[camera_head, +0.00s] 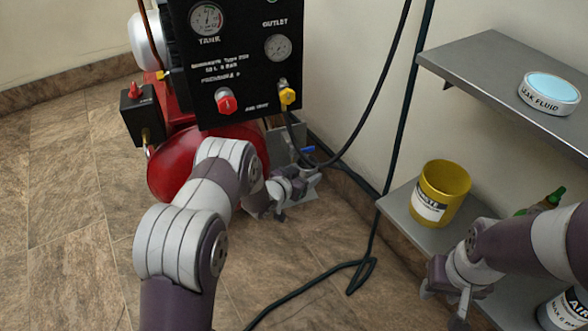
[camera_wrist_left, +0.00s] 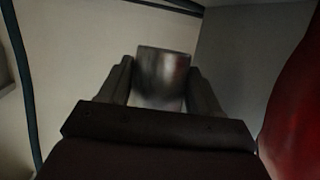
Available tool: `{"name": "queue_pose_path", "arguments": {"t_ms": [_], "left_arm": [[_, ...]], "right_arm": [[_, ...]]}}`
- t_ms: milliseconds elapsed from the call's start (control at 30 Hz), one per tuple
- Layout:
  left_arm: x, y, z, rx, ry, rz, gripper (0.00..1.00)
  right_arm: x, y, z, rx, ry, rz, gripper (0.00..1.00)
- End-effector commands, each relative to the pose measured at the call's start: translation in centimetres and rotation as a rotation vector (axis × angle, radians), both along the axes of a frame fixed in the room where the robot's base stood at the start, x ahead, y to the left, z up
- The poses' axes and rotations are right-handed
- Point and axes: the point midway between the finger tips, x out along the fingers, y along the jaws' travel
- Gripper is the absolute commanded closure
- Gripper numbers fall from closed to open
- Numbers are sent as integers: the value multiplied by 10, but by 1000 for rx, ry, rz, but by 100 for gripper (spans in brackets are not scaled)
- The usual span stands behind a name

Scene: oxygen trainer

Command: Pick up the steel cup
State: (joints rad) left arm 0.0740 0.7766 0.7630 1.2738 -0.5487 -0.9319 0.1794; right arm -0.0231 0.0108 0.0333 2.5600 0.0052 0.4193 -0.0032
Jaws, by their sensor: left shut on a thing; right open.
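The steel cup (camera_wrist_left: 162,80) shows in the left wrist view as a shiny, blurred metal cylinder. It sits between the two fingers of my left gripper (camera_wrist_left: 162,92), which is shut on it. In the head view my left gripper (camera_head: 290,188) is low, just right of the red tank, and I cannot pick out the cup there. Whether the cup still touches a surface below is hidden. My right gripper (camera_head: 452,292) is open at the lower shelf's front edge, away from the cup.
A black gauge panel (camera_head: 240,75) stands above the red tank (camera_head: 205,150). A grey box (camera_head: 283,142) is behind my left gripper. A black hose (camera_head: 330,268) lies on the floor. The lower shelf (camera_head: 405,215) holds a yellow container (camera_head: 440,190); the upper shelf (camera_head: 490,60) holds a leak fluid dish (camera_head: 548,92).

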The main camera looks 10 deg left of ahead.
Motion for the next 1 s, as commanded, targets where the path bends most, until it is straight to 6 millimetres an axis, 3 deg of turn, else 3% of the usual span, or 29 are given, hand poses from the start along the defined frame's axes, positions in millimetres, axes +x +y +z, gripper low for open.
{"name": "queue_pose_path", "arguments": {"t_ms": [33,400,1000], "left_arm": [[-2,-8,10,-1,-2,-2,74],[-13,-48,33,0,-2,-1,74],[-18,-65,41,-1,-1,0,75]], "right_arm": [[0,0,10,0,0,0,57],[0,0,32,0,0,0,57],[0,0,40,0,0,0,57]]}}
